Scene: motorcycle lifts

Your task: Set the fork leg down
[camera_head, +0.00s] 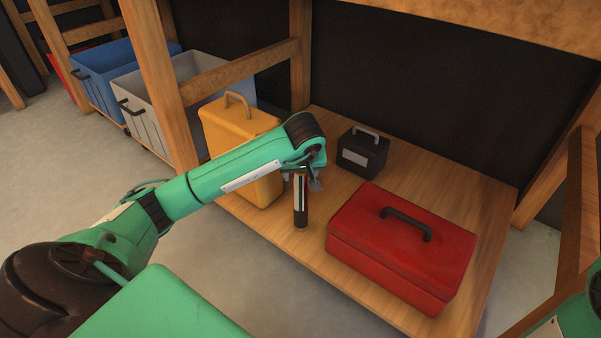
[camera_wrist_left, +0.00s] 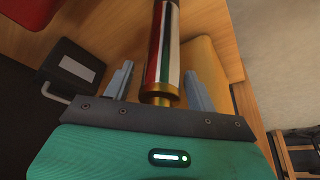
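The fork leg (camera_head: 300,203) is a slim cylinder with white, green and red stripes and a dark lower end. It looks upright at the front part of the wooden shelf board (camera_head: 254,222), below my left gripper (camera_head: 308,180). In the left wrist view the fork leg (camera_wrist_left: 164,45) shows its stripes and a gold-coloured end between the two grey fingers of the left gripper (camera_wrist_left: 158,75). A gap shows on each side, so the fingers are open around that end. Whether its lower end fully rests on the board is hard to tell. My right gripper is out of view.
A red toolbox (camera_head: 400,250) stands close to the right of the fork leg. A small black case (camera_head: 362,155) is behind it, and a yellow case (camera_head: 235,130) is to the left. Wooden posts frame the shelf. Grey (camera_head: 146,120) and blue (camera_head: 100,85) bins stand further left.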

